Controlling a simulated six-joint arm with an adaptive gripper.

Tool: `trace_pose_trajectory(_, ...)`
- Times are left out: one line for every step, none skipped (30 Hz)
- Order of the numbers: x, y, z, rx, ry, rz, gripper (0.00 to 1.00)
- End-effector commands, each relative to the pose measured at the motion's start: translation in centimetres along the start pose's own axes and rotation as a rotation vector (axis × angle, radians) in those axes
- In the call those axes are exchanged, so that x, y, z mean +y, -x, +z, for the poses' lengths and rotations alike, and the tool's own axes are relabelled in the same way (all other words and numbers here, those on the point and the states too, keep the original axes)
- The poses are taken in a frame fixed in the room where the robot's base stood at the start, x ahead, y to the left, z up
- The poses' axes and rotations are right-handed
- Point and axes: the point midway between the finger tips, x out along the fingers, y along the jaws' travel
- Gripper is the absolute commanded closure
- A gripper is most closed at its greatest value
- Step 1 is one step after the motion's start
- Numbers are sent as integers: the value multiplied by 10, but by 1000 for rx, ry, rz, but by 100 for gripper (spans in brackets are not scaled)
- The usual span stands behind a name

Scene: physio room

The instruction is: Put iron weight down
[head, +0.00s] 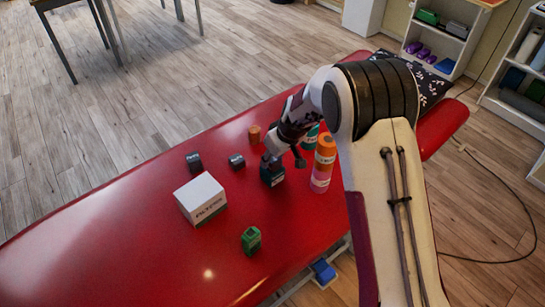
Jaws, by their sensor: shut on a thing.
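My gripper (276,160) is over the red padded table (110,235), pointing down. It is shut on a dark block with a small pale label, which I take to be the iron weight (272,177). The gripper partly covers the top of this weight. The weight is at or just above the red surface; I cannot tell whether it touches.
An orange and pink cylinder (322,170) stands close right of the weight, with a teal item (311,137) behind. Dark blocks (194,161) (237,161), an orange piece (255,134), a white box (201,198) and a green weight (251,240) stand around. The table's left part is clear.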

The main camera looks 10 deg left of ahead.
Motion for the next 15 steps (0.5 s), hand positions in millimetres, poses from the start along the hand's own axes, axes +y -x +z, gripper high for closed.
trace_pose_trajectory(0,1,-1,2,0,1,100)
trace_pose_trajectory(0,1,-1,2,0,1,100)
trace_pose_trajectory(0,1,-1,2,0,1,100)
trace_pose_trajectory(0,1,-1,2,0,1,100)
trace_pose_trajectory(0,0,-1,2,0,1,100)
trace_pose_trajectory(0,0,-1,2,0,1,100)
trace_pose_trajectory(0,-1,0,2,0,1,100)
trace_pose_trajectory(0,-1,0,2,0,1,100)
trace_pose_trajectory(0,-2,0,1,0,1,100)
trace_pose_trajectory(0,-2,1,0,0,0,61)
trace_pose_trajectory(0,-2,1,0,0,0,53)
trace_pose_trajectory(0,-2,1,0,0,0,52)
trace_pose_trajectory(0,-2,1,0,0,0,52)
trace_pose_trajectory(0,-2,1,0,0,0,52)
trace_pose_trajectory(0,-2,1,0,0,0,52)
